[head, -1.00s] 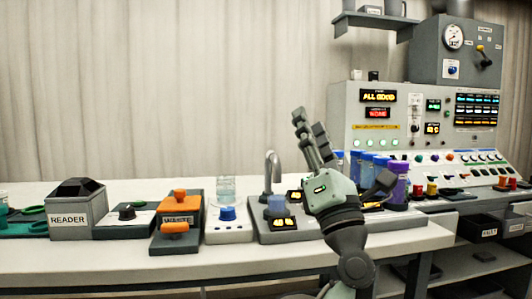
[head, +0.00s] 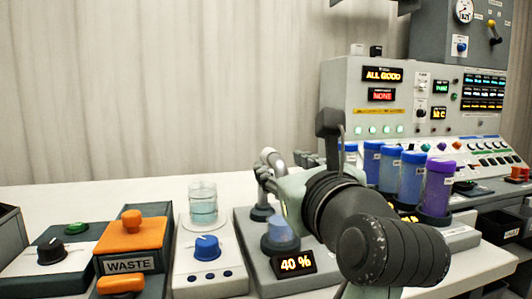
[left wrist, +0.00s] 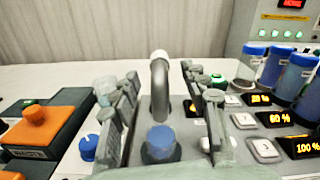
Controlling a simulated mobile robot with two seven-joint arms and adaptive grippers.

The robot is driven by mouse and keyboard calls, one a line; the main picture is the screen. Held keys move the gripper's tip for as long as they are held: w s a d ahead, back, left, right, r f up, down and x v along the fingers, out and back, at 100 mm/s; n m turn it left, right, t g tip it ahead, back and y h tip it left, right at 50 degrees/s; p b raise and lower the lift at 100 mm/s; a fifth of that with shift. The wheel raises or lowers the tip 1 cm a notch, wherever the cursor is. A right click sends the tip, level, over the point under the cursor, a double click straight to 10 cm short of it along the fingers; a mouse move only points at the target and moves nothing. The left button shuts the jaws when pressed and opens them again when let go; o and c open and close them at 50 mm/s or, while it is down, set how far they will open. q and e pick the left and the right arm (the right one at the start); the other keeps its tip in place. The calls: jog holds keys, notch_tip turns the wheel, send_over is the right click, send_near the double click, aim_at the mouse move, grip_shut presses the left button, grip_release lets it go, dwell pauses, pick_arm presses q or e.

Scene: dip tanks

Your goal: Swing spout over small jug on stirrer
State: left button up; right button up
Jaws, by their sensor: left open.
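The spout, a grey curved pipe (head: 270,158), rises from the grey dosing unit; it also shows in the left wrist view (left wrist: 159,75). Its mouth is over a blue translucent cup (head: 281,232), not over the jug. The small jug (head: 203,205), clear glass with pale liquid, stands upright on the white stirrer (head: 210,265), left of the spout. My left gripper (head: 284,168) is open. In the left wrist view its fingers (left wrist: 159,95) stand on both sides of the spout with gaps. My forearm hides part of the dosing unit.
An orange WASTE box (head: 133,250) is left of the stirrer. Several blue tubes (head: 389,168) and a purple tube (head: 437,188) stand close to the right of my arm. A control console (head: 400,100) is behind them. The table behind the jug is clear.

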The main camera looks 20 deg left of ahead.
aim_at(273, 158)
pick_arm(q)
jog(key=x, duration=0.7)
jog(key=shift+a+p, duration=0.1)
jog(key=shift+p, duration=0.25)
pick_arm(e)
jog(key=shift+x, duration=1)
jog(key=shift+s+a, duration=0.15)
pick_arm(q)
grip_shut()
